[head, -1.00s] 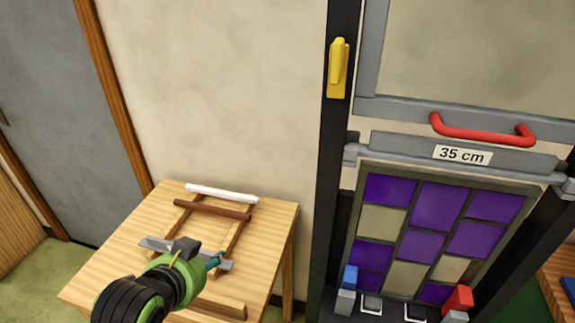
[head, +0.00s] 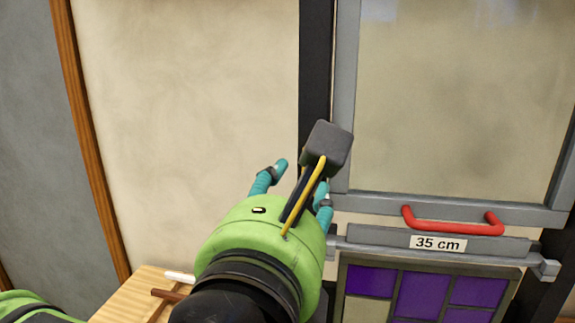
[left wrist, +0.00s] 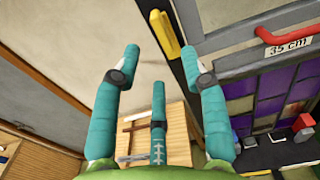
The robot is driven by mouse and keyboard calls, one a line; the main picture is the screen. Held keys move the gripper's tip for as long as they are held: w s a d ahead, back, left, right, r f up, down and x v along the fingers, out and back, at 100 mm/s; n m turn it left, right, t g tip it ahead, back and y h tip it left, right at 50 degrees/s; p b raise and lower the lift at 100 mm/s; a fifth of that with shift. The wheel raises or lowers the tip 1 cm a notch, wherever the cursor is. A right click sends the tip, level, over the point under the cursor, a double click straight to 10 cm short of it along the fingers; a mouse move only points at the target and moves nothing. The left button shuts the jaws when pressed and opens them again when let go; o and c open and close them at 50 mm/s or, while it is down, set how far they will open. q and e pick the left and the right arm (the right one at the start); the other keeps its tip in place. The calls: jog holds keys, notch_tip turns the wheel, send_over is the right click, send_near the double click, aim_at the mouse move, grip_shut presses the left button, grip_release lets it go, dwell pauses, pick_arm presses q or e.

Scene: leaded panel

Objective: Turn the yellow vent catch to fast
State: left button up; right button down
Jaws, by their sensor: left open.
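The yellow vent catch (left wrist: 165,35) is on the dark upright post (left wrist: 188,65) and shows near the top of the left wrist view. Its lever appears to lie along its yellow plate. In the head view the catch is hidden behind my left gripper (head: 300,177), which is raised in front of the post. In the left wrist view my left gripper (left wrist: 160,60) has its teal fingers spread, with nothing between them. The catch lies beyond the fingertips, between the two upper ones in the picture, and appears apart from them. My right gripper is not in view.
Right of the post is a grey-framed sash (head: 345,110) with a red handle (head: 452,228) and a "35 cm" label (head: 438,243). Below is a purple leaded panel (head: 415,298). A wooden table (left wrist: 178,145) stands lower left. The wall (head: 190,110) left of the post is bare.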

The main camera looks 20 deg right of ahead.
pick_arm(q)
jog(key=p+x, duration=0.4)
jog(key=x, duration=0.3)
jog(key=shift+r+m, duration=0.2)
jog(key=shift+m, duration=0.1)
jog(key=shift+s, duration=0.1)
grip_shut()
